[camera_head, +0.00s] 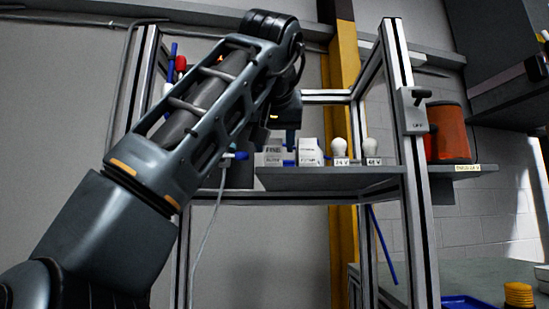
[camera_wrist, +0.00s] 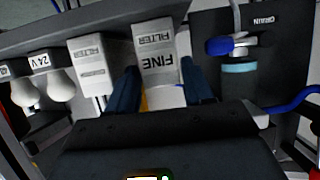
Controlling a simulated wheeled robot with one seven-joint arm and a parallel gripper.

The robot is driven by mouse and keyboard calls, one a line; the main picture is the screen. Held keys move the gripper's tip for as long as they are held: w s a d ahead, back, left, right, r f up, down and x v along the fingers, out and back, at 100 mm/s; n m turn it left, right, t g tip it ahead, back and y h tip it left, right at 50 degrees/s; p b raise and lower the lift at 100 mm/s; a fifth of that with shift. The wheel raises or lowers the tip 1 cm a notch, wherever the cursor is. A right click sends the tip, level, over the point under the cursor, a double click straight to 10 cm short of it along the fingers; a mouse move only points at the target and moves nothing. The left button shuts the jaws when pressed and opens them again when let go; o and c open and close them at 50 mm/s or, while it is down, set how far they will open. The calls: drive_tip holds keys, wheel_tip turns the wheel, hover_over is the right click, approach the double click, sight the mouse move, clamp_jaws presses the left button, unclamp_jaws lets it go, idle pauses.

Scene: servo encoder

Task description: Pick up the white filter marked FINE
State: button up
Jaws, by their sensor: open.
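The white filter marked FINE (camera_head: 271,157) stands upright on a grey shelf (camera_head: 330,181), partly hidden by my arm in the head view. In the wrist view, which is turned over, the FINE filter (camera_wrist: 158,50) lies between the two blue fingers of my gripper (camera_wrist: 160,75). In the head view my gripper (camera_head: 290,140) reaches down just above the shelf. A second white filter (camera_head: 310,152) stands beside it; it also shows in the wrist view (camera_wrist: 91,66), its smaller word unclear.
Two white bulbs (camera_head: 340,150) stand on the shelf right of the filters, one labelled 24 V. A blue-handled valve (camera_wrist: 230,45) by a DRAIN label is close on the other side. Frame posts (camera_head: 405,150) flank the shelf. An orange cylinder (camera_head: 449,133) stands farther right.

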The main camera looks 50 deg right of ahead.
drive_tip(key=p+x, duration=0.1)
drive_tip(key=x, duration=0.3)
drive_tip(key=shift+w, duration=0.2)
drive_tip(key=c, duration=0.8)
